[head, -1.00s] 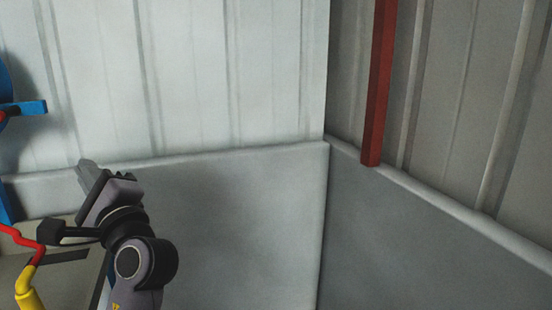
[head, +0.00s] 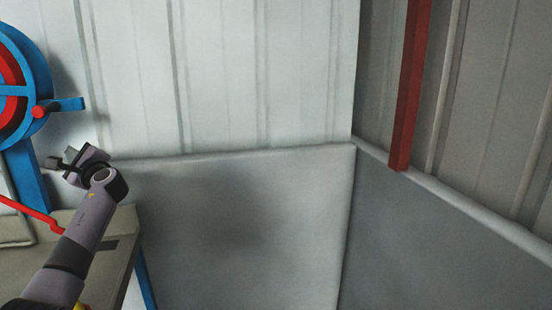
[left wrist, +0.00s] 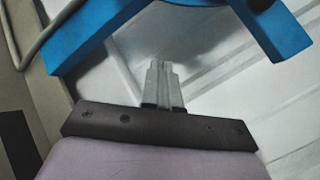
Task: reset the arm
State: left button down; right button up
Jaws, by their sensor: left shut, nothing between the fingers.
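My left gripper (head: 70,154) is at the left of the head view, at the end of my raised left arm. It is in front of the wall, just right of the blue post of the autoclave (head: 27,178). In the left wrist view its two fingers (left wrist: 161,75) are together with nothing between them. Blue frame parts (left wrist: 105,30) show beyond the fingers in that view. My right gripper is not in view.
A blue and red wheel (head: 12,85) with a red-knobbed blue handle (head: 62,105) is at the far left. A red post (head: 409,90) is on the right wall. The middle is clear.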

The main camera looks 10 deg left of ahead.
pick_arm(q)
jog(key=w+d+f+n+t+h, duration=0.4)
jog(key=w+d+n+t+h, duration=0.7)
jog(key=n, duration=0.3)
jog(key=s+d+f+m+g+h, duration=0.25)
jog(key=s+d+f, duration=0.25)
jog(key=d+f, duration=0.5)
jog(key=s+d+f+m+g+h, duration=0.1)
jog(key=s+d+f+h, duration=0.35)
jog(key=f, duration=1.05)
jog(key=s+d+f+g+h, duration=0.1)
jog(key=s+d+f+g, duration=0.1)
jog(key=s+d+f, duration=0.9)
jog(key=s+d+f+g+h, duration=0.1)
jog(key=s+d, duration=0.3)
jog(key=s, duration=0.6)
jog(key=s+d+f+g+h, duration=0.15)
jog(key=s+d, duration=0.35)
jog(key=s, duration=0.5)
jog(key=shift+t+y, duration=0.3)
jog(key=shift+y, duration=0.05)
jog(key=r+p, duration=0.1)
jog(key=p, duration=0.1)
jog(key=r+p, duration=0.1)
jog(key=r, duration=0.1)
jog(key=r+p, duration=0.2)
jog(key=shift+w+a+p, duration=0.1)
jog(key=shift+a+p, duration=0.15)
jog(key=shift+p, duration=0.1)
